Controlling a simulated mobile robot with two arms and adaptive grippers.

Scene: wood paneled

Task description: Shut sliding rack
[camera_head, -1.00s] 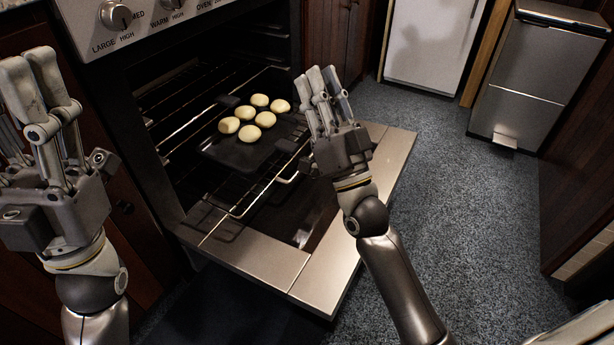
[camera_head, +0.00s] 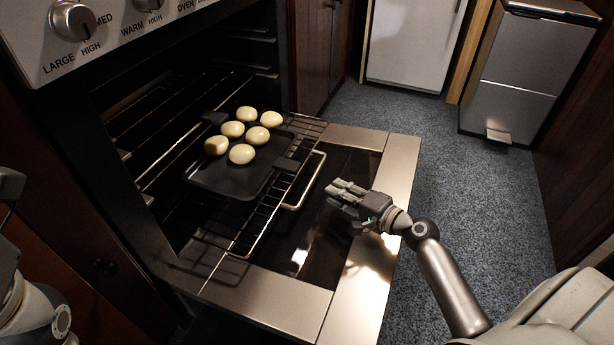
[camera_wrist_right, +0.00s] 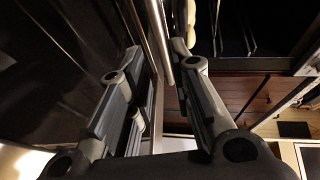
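The wire oven rack (camera_head: 262,217) is partly slid out of the oven, over the lowered door. It carries a dark baking tray (camera_head: 212,180) with several pale round buns (camera_head: 241,154). A looped bar (camera_head: 311,180) stands at the rack's front edge. My right gripper (camera_head: 345,190) is low over the door, just right of this bar, with its fingers pointing toward the rack. In the right wrist view its fingers (camera_wrist_right: 155,60) are spread apart, with metal bars showing in the gap beyond; contact cannot be told. My left gripper (camera_head: 8,225) is mostly cut off at the left edge.
The oven door (camera_head: 375,245) lies open beneath the rack. Stove knobs (camera_head: 72,20) are above at the upper left. A steel bin (camera_head: 515,80) and a white appliance (camera_head: 412,40) stand at the back. Blue-grey floor is clear right of the door.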

